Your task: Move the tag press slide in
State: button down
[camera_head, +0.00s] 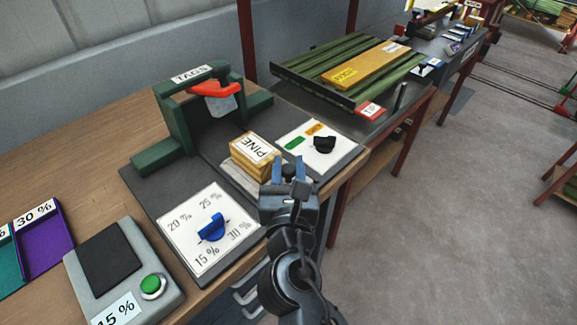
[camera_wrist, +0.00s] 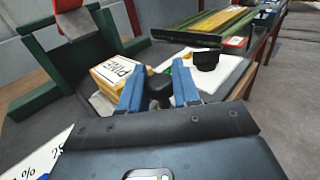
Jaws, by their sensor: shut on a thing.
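The tag press (camera_head: 178,128) is a dark green frame with a "TAGS" label and a red lever (camera_head: 212,90). In front of it, a pale slide plate (camera_head: 236,180) carries a wooden block (camera_head: 250,160) labelled "PINE". The block also shows in the wrist view (camera_wrist: 118,72). The slide is out in front of the press, on my side. My gripper (camera_head: 291,172), with blue fingers, is at the near end of the slide. In the wrist view its fingers (camera_wrist: 156,84) are shut around a black knob (camera_wrist: 158,92). The knob's join to the slide is hidden.
A white panel with a blue dial (camera_head: 211,228) lies left of the slide. A white panel with a black knob (camera_head: 324,144) lies right. A grey device with a green button (camera_head: 152,284) and a purple tray (camera_head: 45,242) are at lower left.

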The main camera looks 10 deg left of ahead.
aim_at(258, 154)
jog(key=w+a, duration=0.1)
jog(key=a, duration=0.1)
jog(key=w+a, duration=0.3)
jog(key=a, duration=0.1)
jog(key=shift+w+r+b, duration=0.3)
jog(key=shift+w+b, duration=0.1)
jog(key=shift+w+a+r, duration=0.15)
jog(key=shift+a, duration=0.15)
jog(key=c, duration=0.9)
grip_release()
jog(key=shift+a, duration=0.1)
jog(key=shift+f, duration=0.2)
jog(key=shift+s+f, duration=0.1)
jog(key=shift+s, duration=0.35)
jog(key=s, duration=0.4)
jog(key=s+d, duration=0.1)
jog(key=s, duration=0.1)
jog(key=shift+s, duration=0.4)
